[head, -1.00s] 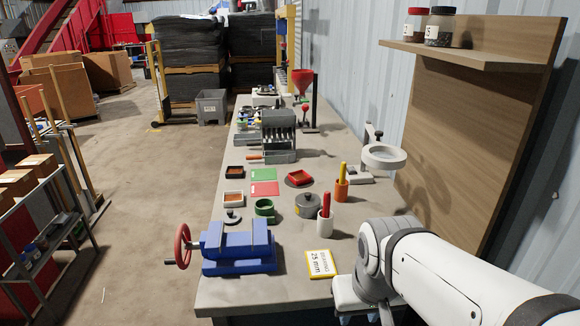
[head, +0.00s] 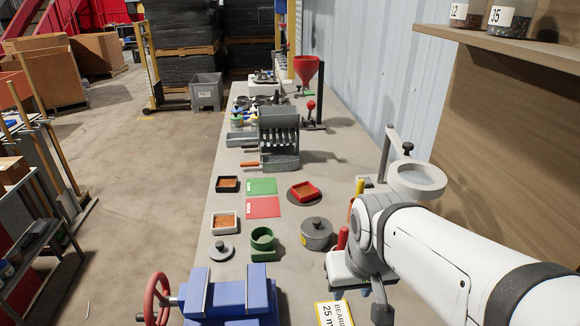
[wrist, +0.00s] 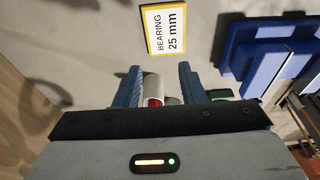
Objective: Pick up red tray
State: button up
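The red tray (head: 306,192) is a small square tray with brown contents. It sits on a round dark plate (head: 290,196) on the bench, right of the green and red cards. My gripper (wrist: 159,72) shows in the wrist view with its two blue-grey fingers apart and nothing held between them. A white cylinder with a red part (wrist: 152,90) shows beyond the gap between the fingers. In the head view my arm ends nearer the camera and to the right of the tray, clear of it. The red tray cannot be made out in the wrist view.
A black tray (head: 228,184), a white tray (head: 224,223), a green cup (head: 263,241) and a lidded grey pot (head: 317,234) stand nearby. A blue vise (head: 228,299) is at the front. A magnifier (head: 417,178) stands right, beside my arm.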

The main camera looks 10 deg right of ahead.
jog(key=shift+o, duration=0.4)
jog(key=shift+o, duration=0.8)
jog(key=shift+w+a+r, duration=0.1)
jog(key=shift+w, duration=0.15)
jog(key=o, duration=0.6)
jog(key=w+r+n+p, duration=0.1)
jog(key=w+r, duration=0.2)
jog(key=w, duration=0.7)
jog(key=shift+w+a+y, duration=0.3)
jog(key=shift+w+a, duration=0.05)
jog(key=shift+w, duration=0.05)
jog(key=o, duration=0.4)
jog(key=w+n+p, duration=0.1)
jog(key=w, duration=1)
jog(key=shift+r+t, duration=0.15)
jog(key=shift+t, duration=0.15)
jog(key=n+y+p, duration=0.1)
jog(key=n+p, duration=0.2)
send_near(305, 192)
jog(key=shift+t, duration=0.4)
jog(key=shift+s+p+x, duration=0.2)
jog(key=shift+p+x, duration=0.3)
jog(key=shift+x, duration=1.4)
jog(key=shift+s+p+x, duration=0.2)
jog(key=shift+p+x, duration=0.25)
jog(key=shift+x, duration=1.4)
